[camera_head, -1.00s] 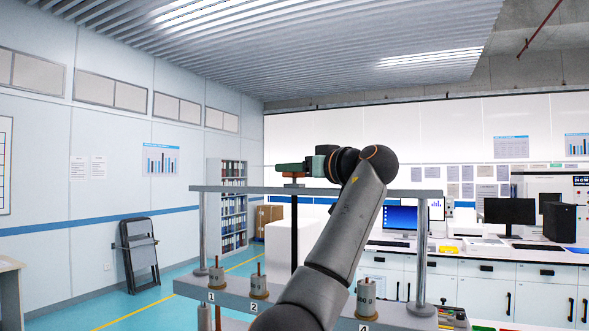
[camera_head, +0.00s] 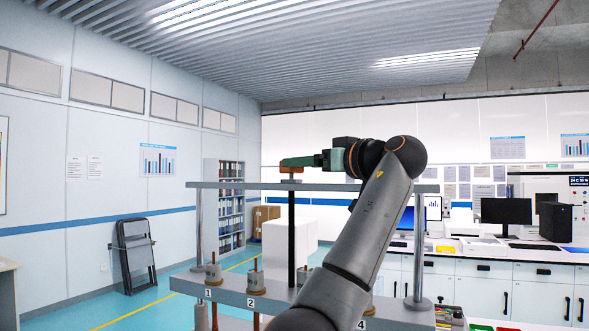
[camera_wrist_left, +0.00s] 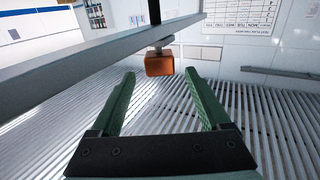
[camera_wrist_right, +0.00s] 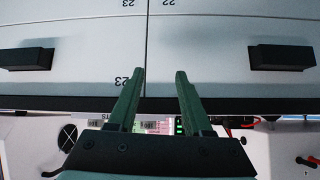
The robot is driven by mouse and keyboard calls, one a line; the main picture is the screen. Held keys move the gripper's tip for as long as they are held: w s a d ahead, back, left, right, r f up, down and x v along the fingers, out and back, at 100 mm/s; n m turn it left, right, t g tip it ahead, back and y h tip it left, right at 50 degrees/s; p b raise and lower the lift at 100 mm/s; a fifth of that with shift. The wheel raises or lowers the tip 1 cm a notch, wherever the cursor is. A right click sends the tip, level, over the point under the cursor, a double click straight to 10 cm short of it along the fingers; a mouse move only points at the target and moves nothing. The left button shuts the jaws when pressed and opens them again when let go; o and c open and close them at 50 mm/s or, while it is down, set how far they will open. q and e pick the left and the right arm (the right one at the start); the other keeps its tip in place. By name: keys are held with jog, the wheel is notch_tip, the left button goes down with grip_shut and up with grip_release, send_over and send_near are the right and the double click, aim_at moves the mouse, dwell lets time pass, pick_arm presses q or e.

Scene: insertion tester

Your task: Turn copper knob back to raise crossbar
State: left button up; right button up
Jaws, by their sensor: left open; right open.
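The copper knob (camera_head: 291,169) sits above the middle of the grey crossbar (camera_head: 240,186), partly behind my left gripper's green fingers. My left gripper (camera_head: 285,161) reaches it from the right, just above the bar. In the left wrist view the orange-copper knob (camera_wrist_left: 160,63) shows ahead between the open fingers (camera_wrist_left: 160,75), seemingly at or beyond the tips, with nothing gripped. The crossbar (camera_wrist_left: 85,62) runs diagonally there. My right gripper (camera_wrist_right: 160,73) is open and empty; it is not seen in the head view.
Two upright rods carry the crossbar. The grey lower plate (camera_head: 228,297) holds several numbered cylinders with copper-coloured pins; my arm hides part of it. White cabinets (camera_wrist_right: 100,25) fill much of the right wrist view. A bench with monitors (camera_head: 508,213) stands behind at right.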

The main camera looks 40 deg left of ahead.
pick_arm(q)
jog(key=s+d, duration=0.1)
jog(key=d, duration=0.6)
jog(key=shift+b, duration=0.3)
jog(key=shift+s, duration=0.1)
